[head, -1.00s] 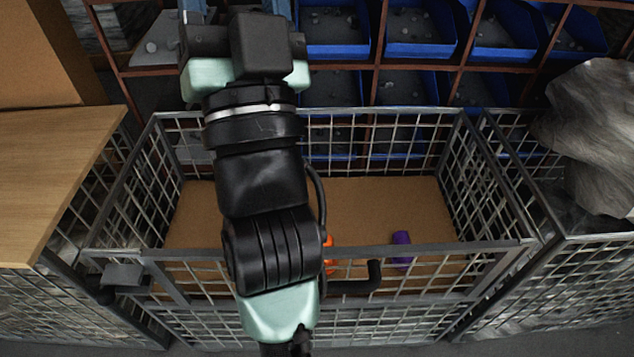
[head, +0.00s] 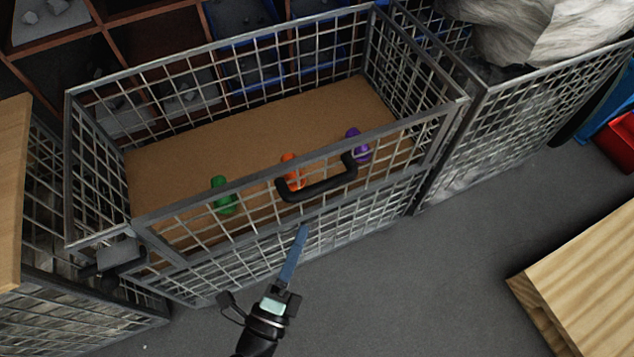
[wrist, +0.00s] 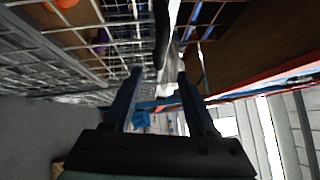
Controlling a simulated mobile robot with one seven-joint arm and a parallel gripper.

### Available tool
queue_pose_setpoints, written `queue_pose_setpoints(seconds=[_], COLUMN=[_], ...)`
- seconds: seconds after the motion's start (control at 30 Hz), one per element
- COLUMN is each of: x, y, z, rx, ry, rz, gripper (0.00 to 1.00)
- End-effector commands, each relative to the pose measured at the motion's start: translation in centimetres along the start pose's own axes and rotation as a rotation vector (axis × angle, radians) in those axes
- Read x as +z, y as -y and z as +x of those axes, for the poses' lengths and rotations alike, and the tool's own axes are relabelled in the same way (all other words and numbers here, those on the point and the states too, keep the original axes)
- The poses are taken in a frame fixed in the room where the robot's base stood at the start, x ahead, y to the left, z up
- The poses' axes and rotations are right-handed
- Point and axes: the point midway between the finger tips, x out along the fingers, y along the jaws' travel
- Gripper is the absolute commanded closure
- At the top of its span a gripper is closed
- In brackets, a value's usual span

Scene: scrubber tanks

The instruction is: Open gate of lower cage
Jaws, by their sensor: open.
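The wire cage (head: 225,45) has a grey metal frame and a brown floor panel. Its front gate (head: 235,245) looks shut, in line with the front frame. A black bar handle (head: 318,188) is on the gate, and a dark latch-like part (head: 112,258) sits at the front left corner. My gripper (head: 302,230) is in front of the gate, below the handle in the picture. In the wrist view my gripper (wrist: 160,74) has its two blue fingers apart and nothing held. A black bar (wrist: 161,32), likely the handle, shows ahead between the fingers; contact cannot be told.
Green (head: 222,195), orange (head: 292,172) and purple (head: 357,145) objects lie inside the cage. Another wire cage (head: 530,125) holding a grey sack (head: 550,30) adjoins at right. A wooden surface (head: 585,285) stands front right. Grey floor (head: 420,285) is open between.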

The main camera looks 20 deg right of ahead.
Motion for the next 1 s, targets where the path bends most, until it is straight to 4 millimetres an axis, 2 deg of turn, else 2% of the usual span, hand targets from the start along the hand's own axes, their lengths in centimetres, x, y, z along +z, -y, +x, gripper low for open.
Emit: queue_pose_setpoints(seconds=[0.3,0.5,0.7,1.0], x=[0.1,0.1,0.2,0.1], y=[0.1,0.1,0.1,0.1], z=[6.6,9.9,11.5,11.6], rx=[-0.004,-0.003,-0.002,-0.002], ry=[-0.001,0.000,0.003,0.003], rz=[0.002,0.001,0.000,-0.001], gripper=[0.43,0.43,0.43,0.43])
